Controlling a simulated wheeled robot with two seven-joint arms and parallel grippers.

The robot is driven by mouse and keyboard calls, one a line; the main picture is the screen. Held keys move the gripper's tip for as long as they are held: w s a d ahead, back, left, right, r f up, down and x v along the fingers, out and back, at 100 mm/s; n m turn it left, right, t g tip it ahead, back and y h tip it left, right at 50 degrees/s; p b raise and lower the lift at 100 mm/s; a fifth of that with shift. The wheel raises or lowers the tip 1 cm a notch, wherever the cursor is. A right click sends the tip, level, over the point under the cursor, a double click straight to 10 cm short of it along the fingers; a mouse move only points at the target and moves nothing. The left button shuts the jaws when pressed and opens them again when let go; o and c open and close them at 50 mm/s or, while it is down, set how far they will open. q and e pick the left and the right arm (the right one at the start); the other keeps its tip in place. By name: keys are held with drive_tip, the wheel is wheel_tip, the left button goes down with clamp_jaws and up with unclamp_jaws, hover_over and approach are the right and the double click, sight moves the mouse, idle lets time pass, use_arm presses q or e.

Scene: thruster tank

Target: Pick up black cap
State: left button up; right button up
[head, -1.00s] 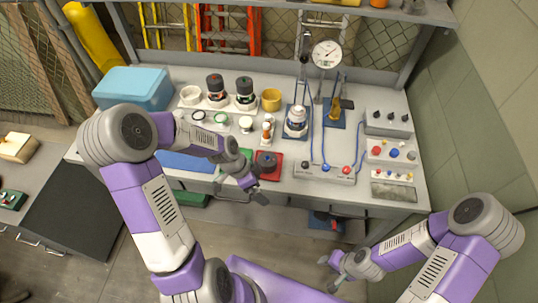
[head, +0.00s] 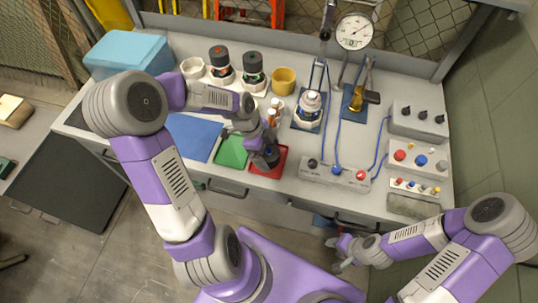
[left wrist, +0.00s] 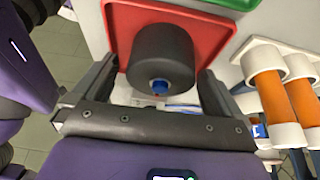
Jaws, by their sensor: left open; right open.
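The black cap (left wrist: 163,55) is a dark, rounded cylinder with a small blue centre, over the red tray (left wrist: 117,20) in the left wrist view. The red tray also shows in the head view (head: 281,162), at the front of the bench. My left gripper (left wrist: 155,88) is open, its fingers on either side of the cap with gaps visible. In the head view my left gripper (head: 262,154) is at the red tray and mostly covers the cap. My right gripper (head: 338,256) is open and empty, in front of the bench and low.
A green tray (head: 231,152) and a blue mat (head: 193,136) lie left of the red tray. Orange-and-white cylinders (left wrist: 270,90) stand close by the left gripper's right finger. A switch box with cables (head: 335,175) is to the right. Black-topped jars (head: 253,66) stand behind.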

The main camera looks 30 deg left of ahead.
use_arm(q)
drive_tip(key=shift+w+d+f, duration=0.1)
drive_tip(key=shift+d+f, duration=0.05)
drive_tip(key=shift+f, duration=0.3)
drive_tip(key=shift+c, duration=0.2)
drive_tip(key=c, duration=0.9)
drive_tip(key=shift+r, duration=0.1)
